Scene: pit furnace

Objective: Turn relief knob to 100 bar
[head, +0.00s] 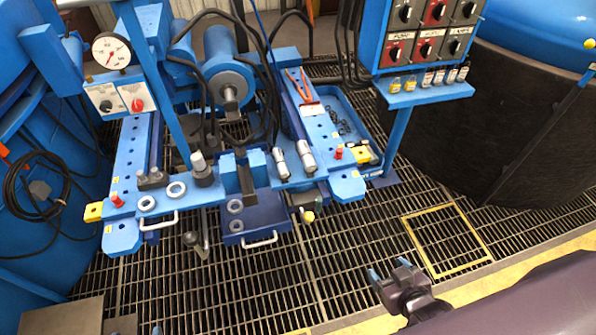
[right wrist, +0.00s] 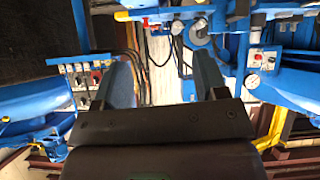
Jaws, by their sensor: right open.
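A small panel with a black knob (head: 105,105) and a red knob (head: 137,103) is at upper left in the head view. Their labels are too small to read, so I cannot tell which is the relief knob. A round white gauge (head: 111,51) stands just above; its scale is not readable. The gauge also shows at right in the right wrist view (right wrist: 252,80), with the knobs small and upside down. My right gripper (head: 389,268) is open and empty, low over the grating, far from the knobs. Possibly a left fingertip (head: 157,330) shows at the bottom edge.
A blue bench frame (head: 345,188) with rings, cylinders and a cylinder unit stands mid-view. A switch panel (head: 428,35) with a shelf of small padlocks is at upper right, beside a large dark tank (head: 490,120). The grating floor (head: 330,255) in front is open.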

